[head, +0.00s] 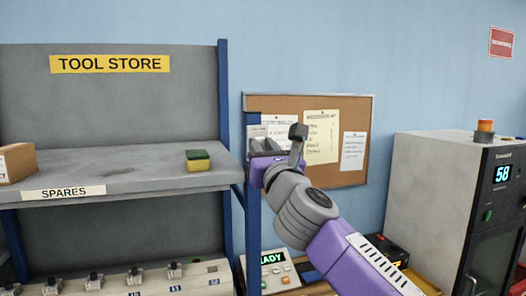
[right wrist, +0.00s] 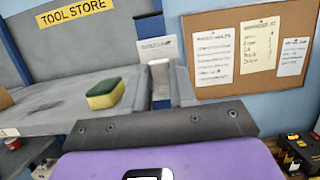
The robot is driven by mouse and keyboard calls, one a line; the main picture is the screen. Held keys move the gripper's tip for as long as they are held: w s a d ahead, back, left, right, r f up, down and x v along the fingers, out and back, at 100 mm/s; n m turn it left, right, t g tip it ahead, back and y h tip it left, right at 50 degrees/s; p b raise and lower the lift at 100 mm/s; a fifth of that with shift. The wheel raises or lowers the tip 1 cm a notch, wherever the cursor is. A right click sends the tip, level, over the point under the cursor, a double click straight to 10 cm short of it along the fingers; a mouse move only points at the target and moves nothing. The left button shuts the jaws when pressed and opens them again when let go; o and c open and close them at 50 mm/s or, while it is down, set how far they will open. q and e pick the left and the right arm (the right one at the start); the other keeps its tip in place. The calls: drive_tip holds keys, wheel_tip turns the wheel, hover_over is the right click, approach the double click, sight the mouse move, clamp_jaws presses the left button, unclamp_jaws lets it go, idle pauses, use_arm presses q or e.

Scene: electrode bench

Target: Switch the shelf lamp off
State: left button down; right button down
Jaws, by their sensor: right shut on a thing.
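My right gripper (head: 270,148) is at the blue upright post (head: 253,200) at the right end of the shelf. It also shows in the right wrist view (right wrist: 171,88), its fingers close together on a small pale part that they mostly hide. I cannot tell for sure whether that part is the lamp's switch. A small white plate (right wrist: 158,48) with unreadable print is just above the fingers. I cannot make out the shelf lamp itself or whether it is lit. My left gripper is not in view.
A yellow-green sponge (head: 198,160) and a cardboard box (head: 17,162) sit on the grey shelf (head: 130,165). A pinboard (head: 352,115) with papers hangs behind my gripper. A grey cabinet (head: 435,190) reading 58 stands at the right. Several small switches line the bench below.

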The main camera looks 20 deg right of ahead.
drive_tip(key=c, duration=0.9)
unclamp_jaws()
drive_tip(key=shift+s, duration=0.1)
drive_tip(key=shift+s+f, duration=0.15)
drive_tip(key=shift+s, duration=0.1)
drive_tip(key=b+v, duration=0.2)
drive_tip(key=v, duration=0.5)
